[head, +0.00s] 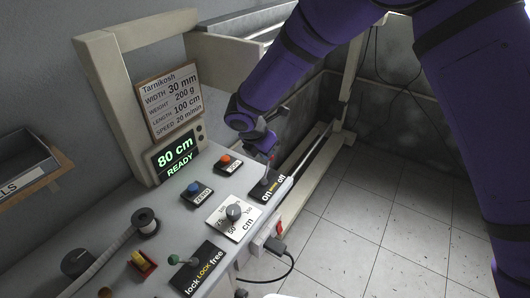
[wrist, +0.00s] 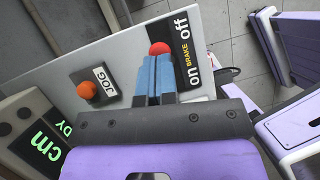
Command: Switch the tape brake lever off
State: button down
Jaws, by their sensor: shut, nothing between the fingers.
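The brake lever has a red ball knob (wrist: 160,48) that shows just beyond my fingertips in the wrist view. It stands on a black plate (wrist: 187,50) marked "on", "BRAKE" and "off". In the head view this plate (head: 280,186) is at the right edge of the console, and the lever is partly hidden by my gripper. My gripper (wrist: 155,62) has its blue fingers closed together with nothing between them. In the head view my gripper (head: 269,150) is over the lever. I cannot tell whether the fingers touch the knob or which way the lever leans.
An orange JOG button (wrist: 87,90) is left of my fingers in the wrist view. The console also carries a blue ZERO button (head: 194,188), a grey dial (head: 234,212) and a green-knobbed lock lever (head: 174,259). The display (head: 176,154) reads "80 cm READY". Open tiled floor (head: 375,225) lies to the right.

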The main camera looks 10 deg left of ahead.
dwell(0.4)
jog(key=v, duration=1.3)
jog(key=shift+a, duration=0.15)
